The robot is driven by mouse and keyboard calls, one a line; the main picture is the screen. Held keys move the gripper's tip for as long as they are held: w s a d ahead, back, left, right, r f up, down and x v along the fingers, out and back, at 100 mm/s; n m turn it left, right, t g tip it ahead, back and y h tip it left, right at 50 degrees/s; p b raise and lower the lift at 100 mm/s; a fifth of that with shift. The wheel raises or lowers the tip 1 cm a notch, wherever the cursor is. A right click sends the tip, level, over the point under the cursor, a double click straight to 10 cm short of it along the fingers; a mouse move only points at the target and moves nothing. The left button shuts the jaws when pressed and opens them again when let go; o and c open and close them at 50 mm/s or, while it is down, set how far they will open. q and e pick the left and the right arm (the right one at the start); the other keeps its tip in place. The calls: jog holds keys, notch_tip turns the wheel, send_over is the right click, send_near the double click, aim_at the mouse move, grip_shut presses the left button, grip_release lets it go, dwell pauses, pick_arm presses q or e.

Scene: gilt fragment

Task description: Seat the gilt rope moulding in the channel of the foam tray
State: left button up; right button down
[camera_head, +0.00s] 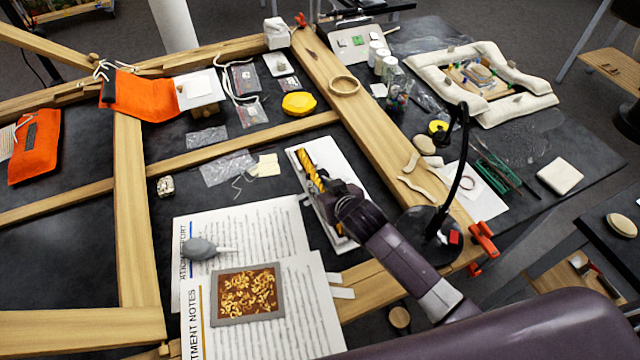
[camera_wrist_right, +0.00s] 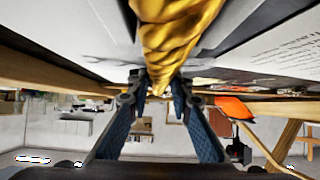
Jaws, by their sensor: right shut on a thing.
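The gilt rope moulding (camera_head: 310,172) is a twisted golden bar, seen over the white foam tray (camera_head: 336,156) in the middle of the head view. My right gripper (camera_head: 326,196) is shut on the moulding near its lower end and covers part of the tray. In the right wrist view the moulding (camera_wrist_right: 175,35) comes down between the two blue-grey fingers of the gripper (camera_wrist_right: 158,95). The channel is hidden under the moulding and gripper, so I cannot tell whether the moulding touches the tray. My left gripper is not in view.
A wooden frame beam (camera_head: 365,110) runs past the tray's right side. A black lamp (camera_head: 440,215) stands right of my arm. Printed sheets (camera_head: 240,215) with a grey bulb blower (camera_head: 200,249) and a framed tray of gilt flakes (camera_head: 247,294) lie at the lower left.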

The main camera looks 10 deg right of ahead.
jog(key=c, duration=1.7)
grip_release()
jog(key=shift+f, duration=0.2)
jog(key=shift+c, duration=0.2)
jog(key=shift+r, duration=0.15)
jog(key=b+v, duration=0.1)
jog(key=v, duration=1.1)
jog(key=shift+r, duration=0.1)
jog(key=shift+r, duration=0.1)
